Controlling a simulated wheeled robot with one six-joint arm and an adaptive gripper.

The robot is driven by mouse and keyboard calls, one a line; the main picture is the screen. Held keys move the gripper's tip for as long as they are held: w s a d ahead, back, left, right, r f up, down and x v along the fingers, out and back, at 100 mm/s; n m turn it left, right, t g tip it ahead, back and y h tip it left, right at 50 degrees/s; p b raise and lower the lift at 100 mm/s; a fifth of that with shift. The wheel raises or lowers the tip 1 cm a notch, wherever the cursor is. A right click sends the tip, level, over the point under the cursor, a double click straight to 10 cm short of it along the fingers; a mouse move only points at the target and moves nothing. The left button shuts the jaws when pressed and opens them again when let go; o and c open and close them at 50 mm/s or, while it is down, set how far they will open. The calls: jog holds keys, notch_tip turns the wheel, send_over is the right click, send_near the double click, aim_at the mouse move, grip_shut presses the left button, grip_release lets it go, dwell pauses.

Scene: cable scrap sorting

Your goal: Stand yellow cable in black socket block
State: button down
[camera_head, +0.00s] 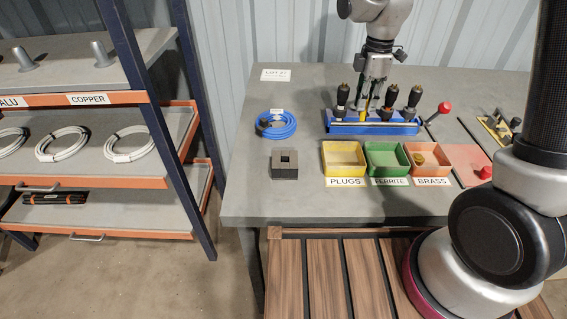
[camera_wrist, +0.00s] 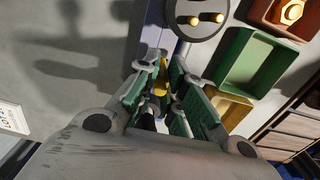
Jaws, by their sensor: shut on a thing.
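The black socket block (camera_head: 284,172) stands on the grey bench, left of the yellow bin, with a square hole in its top. The block is not in the wrist view.
In front are a yellow bin (camera_head: 343,173), green bin (camera_head: 386,172) and brass bin (camera_head: 424,170). A blue cable coil (camera_head: 276,125) lies behind the block.

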jog(key=shift+r, duration=2.45)
